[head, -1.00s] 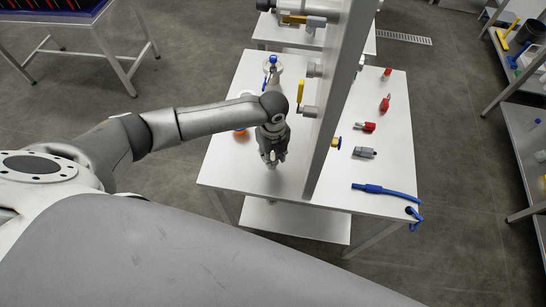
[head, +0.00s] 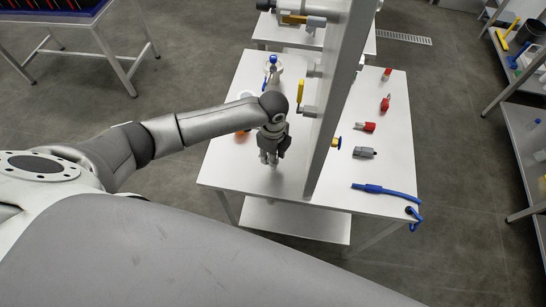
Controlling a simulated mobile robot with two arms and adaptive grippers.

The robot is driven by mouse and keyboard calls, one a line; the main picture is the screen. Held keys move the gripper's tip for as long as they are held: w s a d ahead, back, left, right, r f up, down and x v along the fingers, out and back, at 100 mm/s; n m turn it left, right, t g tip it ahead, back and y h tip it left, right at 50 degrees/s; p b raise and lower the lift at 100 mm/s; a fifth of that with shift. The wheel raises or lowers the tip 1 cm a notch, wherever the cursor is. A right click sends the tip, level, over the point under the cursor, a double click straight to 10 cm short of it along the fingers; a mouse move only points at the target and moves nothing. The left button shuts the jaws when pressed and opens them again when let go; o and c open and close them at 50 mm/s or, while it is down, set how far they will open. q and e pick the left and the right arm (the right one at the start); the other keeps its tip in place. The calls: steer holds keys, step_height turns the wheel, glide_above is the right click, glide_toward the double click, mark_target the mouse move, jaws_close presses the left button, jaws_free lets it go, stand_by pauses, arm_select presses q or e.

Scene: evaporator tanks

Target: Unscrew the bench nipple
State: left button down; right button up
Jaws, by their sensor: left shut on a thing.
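My left gripper (head: 269,159) points down over the white bench (head: 226,172), left of the upright grey panel (head: 342,95). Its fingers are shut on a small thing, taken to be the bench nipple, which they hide. I cannot make out its shape or thread, or whether it is still seated. My right gripper is not in view.
The panel rises close to the right of my gripper, with a yellow-handled valve (head: 300,92) on its side. Red fittings (head: 365,127), a grey fitting (head: 364,152) and a blue hose (head: 385,190) lie right of the panel.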

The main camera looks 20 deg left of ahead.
arm_select(q)
steer(key=n, duration=0.5)
stand_by(0.3)
steer(key=n, duration=0.5)
stand_by(0.4)
steer(key=n, duration=0.5)
